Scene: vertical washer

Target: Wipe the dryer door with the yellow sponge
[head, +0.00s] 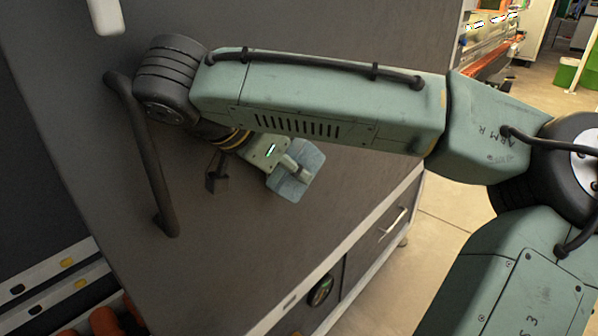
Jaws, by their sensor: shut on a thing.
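My gripper (298,171) is at the middle of the picture, below the forearm, and points down to the right. It is shut on a flat, pale blue-grey pad (288,187), which looks like the sponge. It looks blue-grey, and no yellow sponge shows. The pad is at or close to a large dark grey panel (345,190), probably the dryer door. I cannot tell whether they touch. A dark bar handle (148,160) is fixed to the panel, left of my gripper. My arm hides part of the panel.
A small dark square piece (216,182) hangs beside my wrist. A white object (104,16) is at the top left. A drawer with a pale handle (393,222) is below the panel. Orange round items (103,321) lie at the bottom left. Open floor (455,200) is to the right.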

